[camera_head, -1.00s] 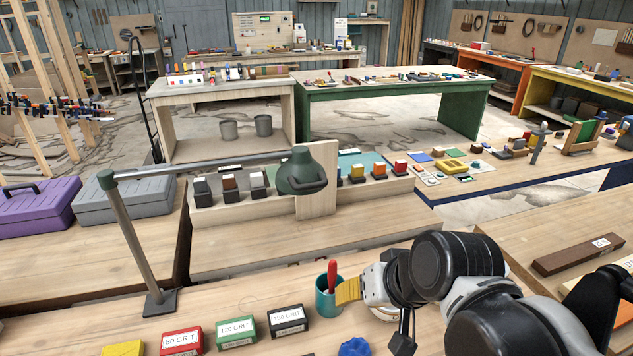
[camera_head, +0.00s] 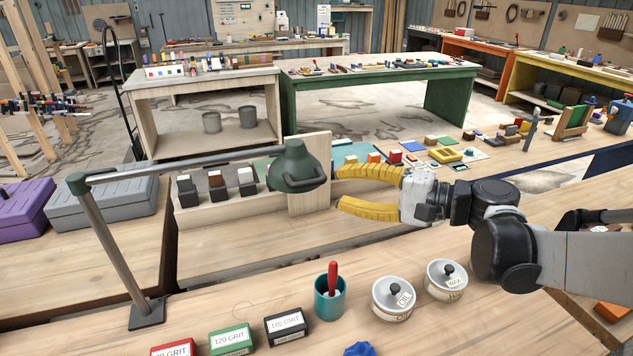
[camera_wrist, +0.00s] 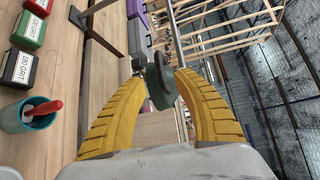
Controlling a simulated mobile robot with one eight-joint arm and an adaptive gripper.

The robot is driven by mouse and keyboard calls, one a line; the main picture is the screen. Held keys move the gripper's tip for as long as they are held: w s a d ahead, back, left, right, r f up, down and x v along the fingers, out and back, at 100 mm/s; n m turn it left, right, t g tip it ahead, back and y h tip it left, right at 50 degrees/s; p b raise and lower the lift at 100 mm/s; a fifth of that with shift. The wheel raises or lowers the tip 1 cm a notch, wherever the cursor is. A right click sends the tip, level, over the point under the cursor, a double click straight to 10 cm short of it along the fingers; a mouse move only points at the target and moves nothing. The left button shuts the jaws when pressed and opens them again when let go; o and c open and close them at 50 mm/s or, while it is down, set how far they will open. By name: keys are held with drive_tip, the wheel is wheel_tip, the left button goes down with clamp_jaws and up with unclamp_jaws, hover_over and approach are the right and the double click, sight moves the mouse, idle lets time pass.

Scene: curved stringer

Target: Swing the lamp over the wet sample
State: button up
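The lamp has a dark green shade (camera_head: 292,160) on a grey horizontal arm, carried by a tilted post on a square base (camera_head: 147,314) at the bench's left. My gripper (camera_head: 338,188) is open, its yellow fingers pointing left just right of the shade. In the wrist view the shade (camera_wrist: 160,88) shows between the fingertips (camera_wrist: 160,76); I cannot tell whether they touch it. Sample blocks, dark (camera_head: 187,190), brown (camera_head: 216,185) and grey (camera_head: 246,181), stand in a wooden rack left of the shade. More blocks sit behind the gripper. I cannot tell which sample is wet.
An upright wooden panel (camera_head: 309,203) stands by the shade. The bench strip before the rack is clear.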

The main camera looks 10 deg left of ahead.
sight(314, 184)
drive_tip(key=b+x, duration=0.1)
drive_tip(key=x, duration=0.6)
drive_tip(key=shift+a+f+b, duration=0.1)
drive_tip(key=shift+a+b, duration=0.1)
drive_tip(key=shift+b, duration=0.15)
clamp_jaws()
